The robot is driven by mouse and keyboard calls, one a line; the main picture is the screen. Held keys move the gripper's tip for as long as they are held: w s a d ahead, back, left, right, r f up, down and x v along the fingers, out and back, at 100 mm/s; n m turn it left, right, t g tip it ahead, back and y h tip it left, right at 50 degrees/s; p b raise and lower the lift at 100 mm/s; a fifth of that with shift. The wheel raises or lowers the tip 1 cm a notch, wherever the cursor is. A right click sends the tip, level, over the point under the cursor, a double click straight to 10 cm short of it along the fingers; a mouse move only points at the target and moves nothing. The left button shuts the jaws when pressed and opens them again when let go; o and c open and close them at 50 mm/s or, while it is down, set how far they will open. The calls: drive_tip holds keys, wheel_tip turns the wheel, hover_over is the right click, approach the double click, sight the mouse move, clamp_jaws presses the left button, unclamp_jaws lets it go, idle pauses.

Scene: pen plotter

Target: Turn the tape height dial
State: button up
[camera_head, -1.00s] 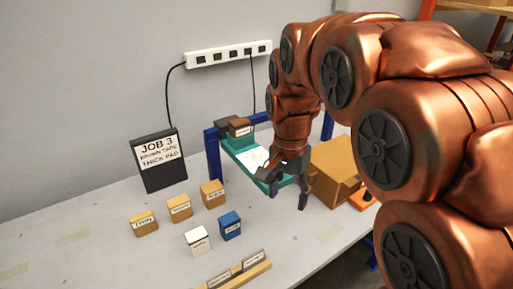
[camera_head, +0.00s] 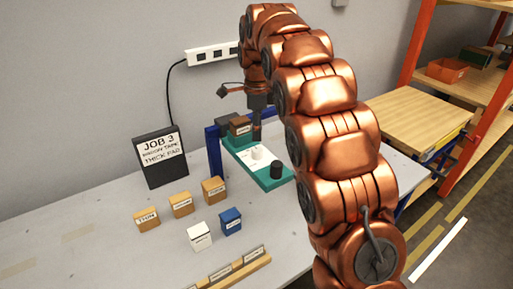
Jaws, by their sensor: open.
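The machine has a green base (camera_head: 245,165) with a white sheet or plate on it, under a blue frame (camera_head: 213,150). A black round knob (camera_head: 276,170) stands at the base's near right end. A small white round part (camera_head: 258,153) stands on the white area behind it. I cannot read a label on either, so I cannot tell which is the tape height dial. My gripper (camera_head: 235,92) is raised above and behind the base, apart from both parts. It is small and partly hidden by my wrist; it is open and I see nothing held.
A black sign (camera_head: 165,160) reads JOB 3, brown tape, thick pad. Several tan labelled blocks (camera_head: 181,205), a white block (camera_head: 199,237) and a blue block (camera_head: 231,222) stand on the table. A wooden rack (camera_head: 230,270) lies in front. My arm hides the table's right part.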

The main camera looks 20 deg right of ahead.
sight(257, 149)
drive_tip(key=shift+f+p, duration=1.2)
drive_tip(key=shift+f, duration=2.7)
drive_tip(key=c, duration=1.2)
